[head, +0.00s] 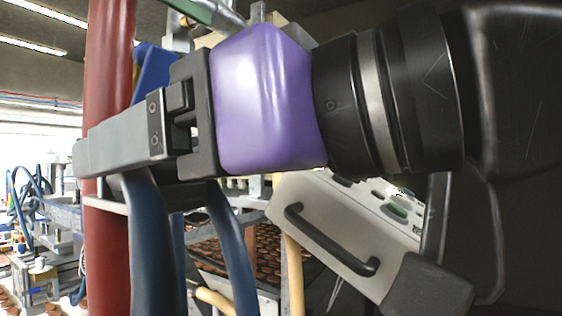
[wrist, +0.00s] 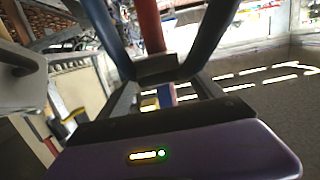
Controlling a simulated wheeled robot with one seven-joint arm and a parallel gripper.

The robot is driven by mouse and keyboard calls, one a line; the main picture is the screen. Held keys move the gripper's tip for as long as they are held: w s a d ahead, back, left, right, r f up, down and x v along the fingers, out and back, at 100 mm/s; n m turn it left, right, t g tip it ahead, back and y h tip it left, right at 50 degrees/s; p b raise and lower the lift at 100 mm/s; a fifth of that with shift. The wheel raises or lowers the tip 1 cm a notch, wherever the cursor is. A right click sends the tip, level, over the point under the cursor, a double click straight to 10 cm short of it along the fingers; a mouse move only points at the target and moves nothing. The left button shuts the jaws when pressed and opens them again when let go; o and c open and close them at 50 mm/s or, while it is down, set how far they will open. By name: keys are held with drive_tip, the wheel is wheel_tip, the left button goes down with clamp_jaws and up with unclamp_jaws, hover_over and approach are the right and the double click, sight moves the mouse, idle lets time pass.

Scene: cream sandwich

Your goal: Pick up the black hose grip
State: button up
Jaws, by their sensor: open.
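My gripper (head: 85,158) reaches left across the head view, with its purple body and grey fingers. In the wrist view my gripper (wrist: 164,82) has its two fingers apart, with nothing visibly clamped. The black hose grip (wrist: 157,68) shows there as a dark block joining two blue hoses, just beyond or between the fingertips; I cannot tell which, or whether they touch. In the head view the blue hoses (head: 152,250) run down below my fingers, and the grip is mostly hidden behind them.
A red post (head: 108,220) stands close behind the fingers. A pale box with a black handle (head: 330,238) is below my wrist. A rack of round brown items (head: 240,245) lies behind the hoses. Open floor (wrist: 285,110) shows at the right of the wrist view.

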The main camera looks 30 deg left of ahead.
drive_tip(key=shift+a, duration=0.1)
drive_tip(key=shift+c, duration=0.5)
drive_tip(key=c, duration=1.4)
drive_tip(key=shift+r, duration=0.15)
